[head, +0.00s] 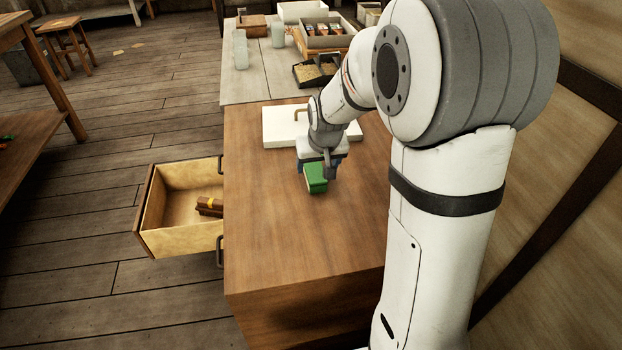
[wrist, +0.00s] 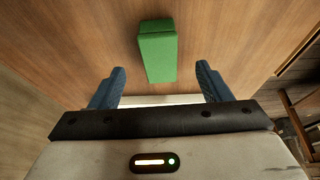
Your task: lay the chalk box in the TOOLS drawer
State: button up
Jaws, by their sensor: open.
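A green box (head: 316,178), which I take for the chalk box, lies on the wooden cabinet top (head: 280,225). My gripper (head: 322,168) is above and close to it, partly covering it in the head view. In the wrist view, the gripper (wrist: 160,68) is open, its two blue fingers wide apart. The green box (wrist: 158,52) lies between and beyond the fingertips, with clear space on both sides. An open drawer (head: 182,242) sticks out from the cabinet's left side, with a brown bundled object (head: 209,206) inside. I cannot read any label on it.
A white slab with a brown handle (head: 280,128) lies behind the green box. A paler table (head: 257,85) beyond holds glass jars (head: 240,50), trays and boxes. The cabinet top in front is clear. A stool (head: 66,42) stands on the floor far left.

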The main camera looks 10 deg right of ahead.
aim_at(316, 175)
jog(key=b+x, duration=0.2)
jog(key=x, duration=0.5)
jog(key=shift+d+f+b, duration=0.1)
jog(key=shift+f+b, duration=0.1)
jog(key=shift+b, duration=0.15)
jog(key=shift+c, duration=0.2)
jog(key=shift+r, duration=0.15)
jog(key=c, duration=1.2)
